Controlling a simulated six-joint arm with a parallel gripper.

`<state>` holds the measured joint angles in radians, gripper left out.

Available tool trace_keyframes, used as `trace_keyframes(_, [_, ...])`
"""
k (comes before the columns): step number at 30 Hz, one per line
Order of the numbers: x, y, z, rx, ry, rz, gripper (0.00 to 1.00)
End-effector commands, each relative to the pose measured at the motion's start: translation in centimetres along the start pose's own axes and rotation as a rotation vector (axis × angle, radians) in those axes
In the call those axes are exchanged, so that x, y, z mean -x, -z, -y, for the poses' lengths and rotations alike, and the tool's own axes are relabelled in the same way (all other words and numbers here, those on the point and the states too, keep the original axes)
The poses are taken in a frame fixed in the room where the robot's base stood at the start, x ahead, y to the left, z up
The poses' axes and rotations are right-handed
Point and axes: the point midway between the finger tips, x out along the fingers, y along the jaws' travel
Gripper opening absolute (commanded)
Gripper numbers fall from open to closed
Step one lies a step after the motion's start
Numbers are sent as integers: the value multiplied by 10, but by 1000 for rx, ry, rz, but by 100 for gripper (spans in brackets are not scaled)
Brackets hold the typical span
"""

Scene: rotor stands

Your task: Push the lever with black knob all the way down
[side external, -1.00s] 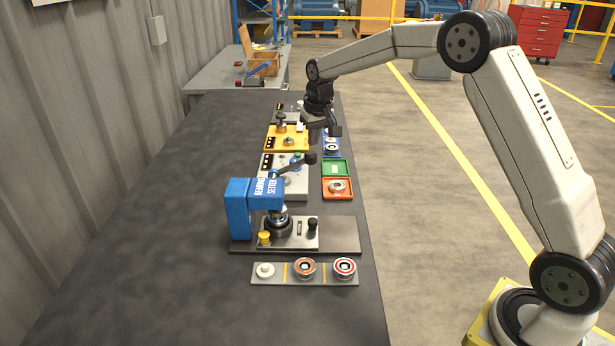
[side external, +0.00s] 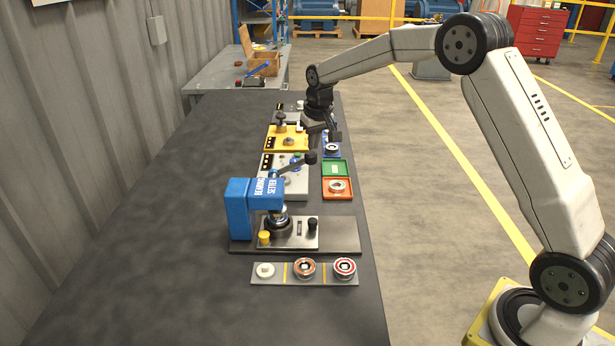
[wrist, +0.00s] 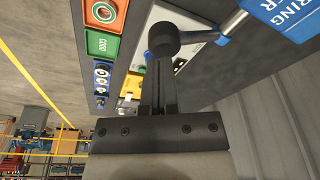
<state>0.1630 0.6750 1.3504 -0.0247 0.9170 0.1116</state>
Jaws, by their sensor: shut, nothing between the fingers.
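The blue bearing setter press (side external: 240,207) stands on the dark bench. In the wrist view the black knob (wrist: 163,39) is at the upper middle, just past the tips of my gripper (wrist: 160,66). My gripper (side external: 325,134) is shut and empty, near the knob and behind it in the side view. I cannot tell whether the fingers touch the knob. A bearing seat sits under the press head.
A grey panel device (side external: 297,190) is behind the press, with a yellow device (side external: 273,145) beyond it. Green (side external: 345,167) and orange (side external: 328,193) trays are at the right. A strip of parts (side external: 285,281) lies in front. The bench's left side is clear.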

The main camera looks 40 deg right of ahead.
Motion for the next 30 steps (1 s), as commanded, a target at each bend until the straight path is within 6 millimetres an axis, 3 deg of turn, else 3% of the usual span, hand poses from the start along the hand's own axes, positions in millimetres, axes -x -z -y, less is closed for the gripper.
trace_keyframes(30, [-29,-6,1,0,1,2,0])
